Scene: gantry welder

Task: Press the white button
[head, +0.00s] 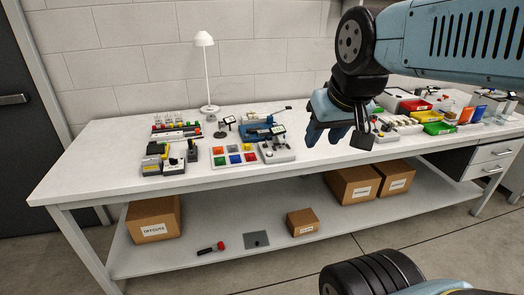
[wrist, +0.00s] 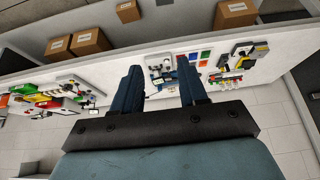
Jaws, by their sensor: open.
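My gripper (head: 336,132) is in the air above the front right part of the white workbench, to the right of the button panels. In the wrist view its two dark blue fingers (wrist: 158,74) stand apart with nothing between them. A pale panel with several coloured square buttons (head: 235,156) lies on the bench, left of my gripper; it also shows in the wrist view (wrist: 200,57), just beyond the right finger. I cannot clearly pick out a white button at this size. A grey box with small controls (head: 277,153) sits right beside that panel.
The workbench (head: 110,160) also holds joystick boxes (head: 173,160), a row of switches (head: 177,130), a white lamp (head: 207,70) and coloured bins (head: 435,122) at right. Cardboard boxes (head: 153,220) stand on the lower shelf. The bench's front strip is mostly clear.

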